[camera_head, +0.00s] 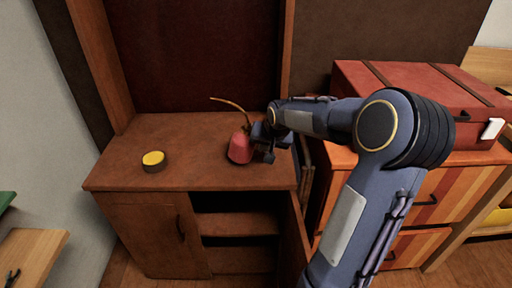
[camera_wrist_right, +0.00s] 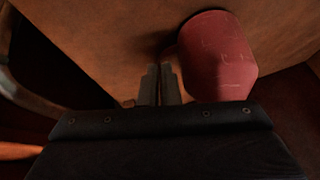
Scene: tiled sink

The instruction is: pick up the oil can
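The oil can (camera_head: 240,148) is a small red can with a long thin brass-coloured spout. It stands on the brown wooden cabinet top, toward its right side. My right gripper (camera_head: 266,142) is just right of the can in the head view and partly overlaps its edge. In the right wrist view the red can body (camera_wrist_right: 217,58) is to the right of my right gripper's fingers (camera_wrist_right: 161,84). The fingers are together with nothing visible between them. Whether the gripper touches the can is unclear. My left gripper is not in view.
A round tin with a yellow top (camera_head: 153,160) sits at the left of the cabinet top (camera_head: 190,177). The middle top is clear. A red chest (camera_head: 410,88) stands on orange drawers (camera_head: 450,190) to the right. A cabinet door stands open below.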

